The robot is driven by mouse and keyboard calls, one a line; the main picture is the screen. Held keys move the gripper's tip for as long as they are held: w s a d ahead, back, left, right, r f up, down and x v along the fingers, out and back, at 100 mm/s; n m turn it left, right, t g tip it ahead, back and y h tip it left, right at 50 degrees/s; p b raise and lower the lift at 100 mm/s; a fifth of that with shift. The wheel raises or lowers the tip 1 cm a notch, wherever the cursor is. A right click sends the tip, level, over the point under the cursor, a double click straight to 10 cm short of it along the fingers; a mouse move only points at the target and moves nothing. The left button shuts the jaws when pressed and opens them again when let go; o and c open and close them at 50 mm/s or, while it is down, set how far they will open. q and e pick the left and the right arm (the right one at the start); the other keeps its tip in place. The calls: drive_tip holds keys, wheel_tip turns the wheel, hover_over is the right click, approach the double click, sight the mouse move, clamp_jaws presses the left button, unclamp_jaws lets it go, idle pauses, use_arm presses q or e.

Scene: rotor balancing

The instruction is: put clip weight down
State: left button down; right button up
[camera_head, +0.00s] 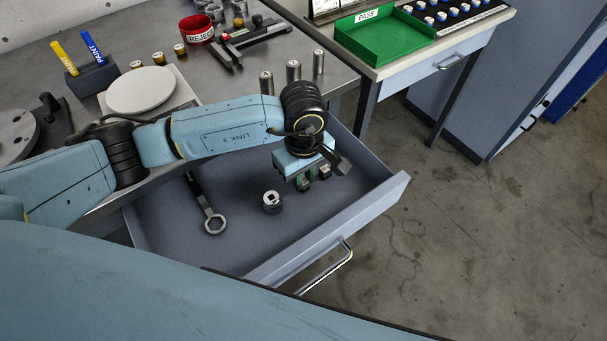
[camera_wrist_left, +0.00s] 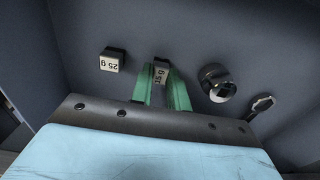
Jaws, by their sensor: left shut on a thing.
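My left gripper (camera_wrist_left: 163,90) has its green fingers shut on a small clip weight (camera_wrist_left: 161,74) marked 15 g. In the head view the same gripper (camera_head: 312,180) points down inside the open drawer (camera_head: 235,240), toward its right end. The wrist view shows the held weight low against the drawer floor; I cannot tell whether it touches. A second clip weight (camera_wrist_left: 113,61), marked 25 g, lies apart, to the left of the fingers. My right gripper is not in view.
A round socket (camera_wrist_left: 218,83) and a wrench (camera_head: 205,205) lie on the drawer floor. The wrench head also shows in the wrist view (camera_wrist_left: 262,104). The drawer front (camera_head: 330,232) and side walls surround them. A green PASS tray (camera_head: 385,38) stands on the neighbouring table.

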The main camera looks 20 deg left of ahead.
sight(304, 181)
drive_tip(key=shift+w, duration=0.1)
use_arm(q)
drive_tip(key=shift+f, duration=0.15)
drive_tip(key=c, duration=1.3)
unclamp_jaws()
drive_tip(key=shift+c, duration=0.2)
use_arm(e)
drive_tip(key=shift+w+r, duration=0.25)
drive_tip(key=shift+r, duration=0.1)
